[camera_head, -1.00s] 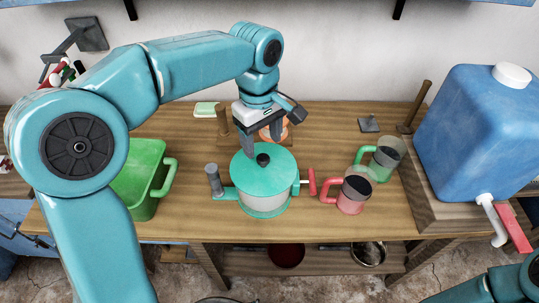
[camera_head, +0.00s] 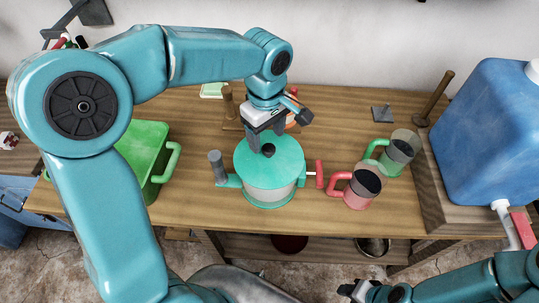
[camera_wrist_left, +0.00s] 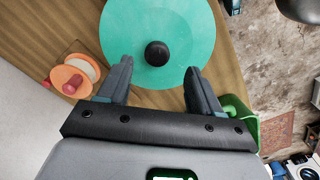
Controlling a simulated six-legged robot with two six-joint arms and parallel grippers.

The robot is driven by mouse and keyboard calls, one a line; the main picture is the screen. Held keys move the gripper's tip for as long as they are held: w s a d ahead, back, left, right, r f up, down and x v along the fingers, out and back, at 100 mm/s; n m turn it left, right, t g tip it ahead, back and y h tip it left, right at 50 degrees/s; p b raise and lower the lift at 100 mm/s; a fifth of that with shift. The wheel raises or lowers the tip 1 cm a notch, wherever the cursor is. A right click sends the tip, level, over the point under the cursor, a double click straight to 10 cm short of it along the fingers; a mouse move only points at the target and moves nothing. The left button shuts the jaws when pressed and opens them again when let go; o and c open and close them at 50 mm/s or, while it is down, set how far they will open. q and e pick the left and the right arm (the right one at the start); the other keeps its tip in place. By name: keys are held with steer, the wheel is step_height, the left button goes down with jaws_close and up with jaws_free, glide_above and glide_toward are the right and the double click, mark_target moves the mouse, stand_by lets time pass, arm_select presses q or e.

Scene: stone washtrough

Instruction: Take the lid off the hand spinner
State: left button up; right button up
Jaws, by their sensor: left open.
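The hand spinner (camera_head: 270,190) stands on the wooden table, a round tub with a teal lid (camera_head: 288,157) on top. A black knob (camera_head: 268,150) rises from the lid's middle. A red crank handle (camera_head: 320,174) is at its right and a grey upright handle at its left. My left gripper (camera_head: 266,138) is open just above the lid, close to the knob. In the left wrist view, the knob (camera_wrist_left: 157,53) lies between and slightly beyond the open fingertips (camera_wrist_left: 158,72), touching neither finger. My right gripper (camera_head: 358,290) is at the bottom edge, partly cut off.
A red mug (camera_head: 357,190) and a green mug (camera_head: 398,152) stand right of the spinner. A green bin (camera_head: 142,155) is at the left. A blue water tank (camera_head: 490,135) with a tap stands at the right. An orange item (camera_wrist_left: 75,75) lies behind the spinner.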

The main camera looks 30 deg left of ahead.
mark_target(269, 148)
arm_select(q)
steer(key=shift+s+f, duration=0.15)
steer(key=shift+f, duration=0.4)
steer(key=f, duration=0.4)
steer(key=shift+w+d+p, duration=0.2)
steer(key=shift+w+p, duration=0.15)
steer(key=shift+p, duration=0.05)
steer(key=shift+f, duration=0.45)
steer(key=shift+s, duration=0.1)
steer(key=shift+c, duration=0.4)
steer(key=c, duration=1.1)
steer(key=shift+o, duration=0.2)
steer(key=shift+r, duration=0.1)
